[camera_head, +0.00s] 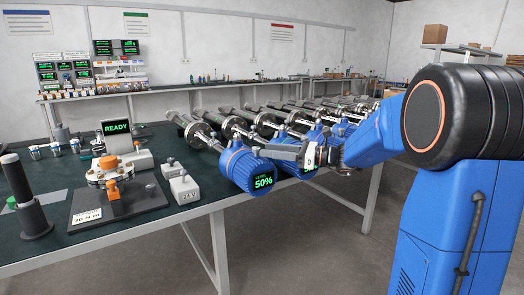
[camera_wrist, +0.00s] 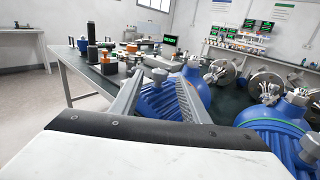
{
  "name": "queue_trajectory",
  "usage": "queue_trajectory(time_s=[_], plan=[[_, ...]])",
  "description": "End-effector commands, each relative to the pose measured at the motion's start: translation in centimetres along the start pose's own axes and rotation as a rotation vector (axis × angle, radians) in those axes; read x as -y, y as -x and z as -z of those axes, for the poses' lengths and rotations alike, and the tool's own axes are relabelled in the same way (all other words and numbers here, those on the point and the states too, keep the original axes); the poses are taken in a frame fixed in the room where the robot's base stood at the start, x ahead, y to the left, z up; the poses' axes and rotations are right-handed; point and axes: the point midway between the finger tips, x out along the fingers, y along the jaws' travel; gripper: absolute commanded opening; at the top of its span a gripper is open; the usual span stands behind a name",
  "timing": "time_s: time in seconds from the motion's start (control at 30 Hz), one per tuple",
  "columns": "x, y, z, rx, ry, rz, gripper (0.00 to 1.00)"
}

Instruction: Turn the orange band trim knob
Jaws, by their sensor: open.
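The nearest blue transmitter (camera_head: 245,168) lies on the bench's front edge in the head view, with a thin orange band (camera_head: 232,152) round its housing and a screen reading LEVEL 50%. My gripper (camera_head: 284,151) is just right of and above it. In the wrist view my gripper (camera_wrist: 160,78) is open, and a blue ribbed housing (camera_wrist: 158,100) shows between and beyond the fingers. Nothing is held. I cannot make out a separate trim knob on the transmitter; my gripper hides part of its right side. Whether the fingers touch it, I cannot tell.
More blue transmitters (camera_head: 318,135) stand in a row to the right, close to my arm. A fixture with an orange knob (camera_head: 108,163), a READY display (camera_head: 116,127), small grey boxes (camera_head: 184,188) and a black post (camera_head: 25,195) stand left on the bench (camera_head: 150,228).

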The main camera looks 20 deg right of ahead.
Motion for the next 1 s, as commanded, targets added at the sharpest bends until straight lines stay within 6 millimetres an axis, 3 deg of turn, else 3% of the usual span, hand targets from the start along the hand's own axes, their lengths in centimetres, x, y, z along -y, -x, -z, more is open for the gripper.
queue_trajectory(time_s=[0.3, 0.67, 0.87, 1.0], plan=[[-0.1, -3.3, 0.0, 0.0, 0.0, -0.001, 0.42], [0.0, -3.6, 0.0, 0.0, 0.0, 0.0, 0.42], [0.0, -3.6, 0.0, 0.0, 0.0, 0.0, 0.0], [0.0, -3.7, 0.0, 0.0, 0.0, -0.006, 0.0]])
